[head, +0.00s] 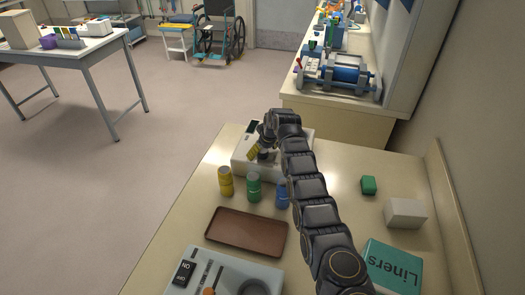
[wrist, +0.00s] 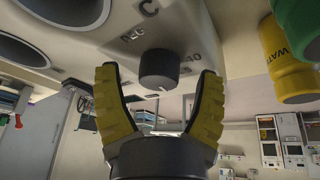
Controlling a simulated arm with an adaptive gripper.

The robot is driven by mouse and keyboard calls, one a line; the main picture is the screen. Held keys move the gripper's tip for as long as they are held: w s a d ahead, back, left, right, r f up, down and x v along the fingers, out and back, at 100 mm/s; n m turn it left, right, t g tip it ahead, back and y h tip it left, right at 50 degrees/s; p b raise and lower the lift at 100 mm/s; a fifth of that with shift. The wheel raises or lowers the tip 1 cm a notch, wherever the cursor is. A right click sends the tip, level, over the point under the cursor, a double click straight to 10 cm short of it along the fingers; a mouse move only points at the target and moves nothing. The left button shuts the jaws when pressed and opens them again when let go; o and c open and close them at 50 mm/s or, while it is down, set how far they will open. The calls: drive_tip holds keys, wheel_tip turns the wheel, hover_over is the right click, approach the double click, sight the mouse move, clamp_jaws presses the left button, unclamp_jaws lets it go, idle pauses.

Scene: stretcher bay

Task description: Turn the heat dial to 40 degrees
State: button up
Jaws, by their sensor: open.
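The heat dial (wrist: 158,68) is a dark round knob on a pale panel in the wrist view. The letters "DEG C" and a "40" are printed near it. Its exact setting is too small to tell. My gripper (wrist: 158,74) has yellow padded fingers, spread wide, one on each side of the dial, with visible gaps. In the head view, my gripper (head: 256,152) is at the front of the white warmer box (head: 241,165), which has a dark display (head: 252,127) on top. The dial is hidden there by my gripper and arm.
Yellow (head: 226,182), green (head: 254,187) and blue (head: 282,197) bottles stand close in front of the box.

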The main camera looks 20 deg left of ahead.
drive_tip(key=shift+v, duration=1.1)
drive_tip(key=shift+d+r, duration=0.1)
drive_tip(key=shift+r, duration=0.25)
drive_tip(key=v, duration=0.9)
